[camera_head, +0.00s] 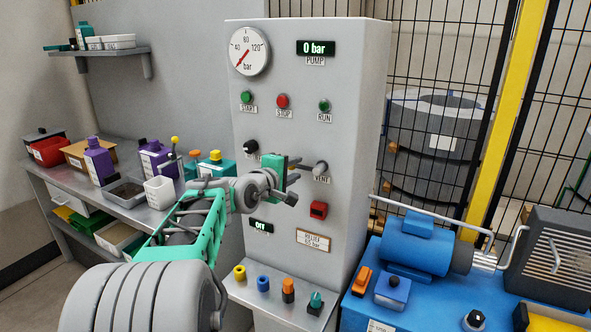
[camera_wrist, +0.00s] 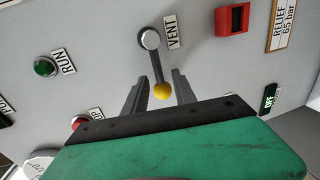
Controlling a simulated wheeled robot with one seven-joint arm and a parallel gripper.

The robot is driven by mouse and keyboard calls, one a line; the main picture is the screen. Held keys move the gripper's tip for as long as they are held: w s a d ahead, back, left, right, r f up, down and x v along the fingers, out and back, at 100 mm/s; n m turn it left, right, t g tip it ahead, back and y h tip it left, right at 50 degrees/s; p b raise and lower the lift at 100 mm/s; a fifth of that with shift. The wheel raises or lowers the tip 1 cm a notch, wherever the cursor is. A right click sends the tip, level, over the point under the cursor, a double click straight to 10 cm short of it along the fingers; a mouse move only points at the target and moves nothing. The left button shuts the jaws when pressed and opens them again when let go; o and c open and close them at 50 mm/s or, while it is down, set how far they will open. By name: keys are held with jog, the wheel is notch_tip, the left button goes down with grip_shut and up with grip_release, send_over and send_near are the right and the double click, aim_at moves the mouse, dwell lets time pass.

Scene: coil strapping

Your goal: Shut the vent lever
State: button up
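The vent lever has a round grey hub (camera_head: 320,168) on the panel face, above its VENT label. In the wrist view its dark arm runs from the hub (camera_wrist: 150,39) to a yellow ball knob (camera_wrist: 162,91). By the label's direction, the arm lies about sideways, towards the panel's left. My gripper (camera_head: 297,162) is just left of the hub in the head view, with its fingers towards it. In the wrist view my gripper (camera_wrist: 160,80) is open, and the ball appears between the two fingers with gaps on both sides. Whether the ball is fully between them in depth I cannot tell.
The grey panel (camera_head: 270,105) carries a gauge (camera_head: 249,51), a pump display reading 0 bar (camera_head: 316,48), buttons and a dark knob. A red switch (camera_head: 319,210) sits below the lever. A blue pump unit (camera_head: 415,248) stands right, a cluttered bench (camera_head: 150,213) left.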

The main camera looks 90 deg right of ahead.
jog(key=v, duration=0.6)
jog(key=shift+b, duration=0.45)
jog(key=shift+w+a+r, duration=0.1)
jog(key=shift+a, duration=0.05)
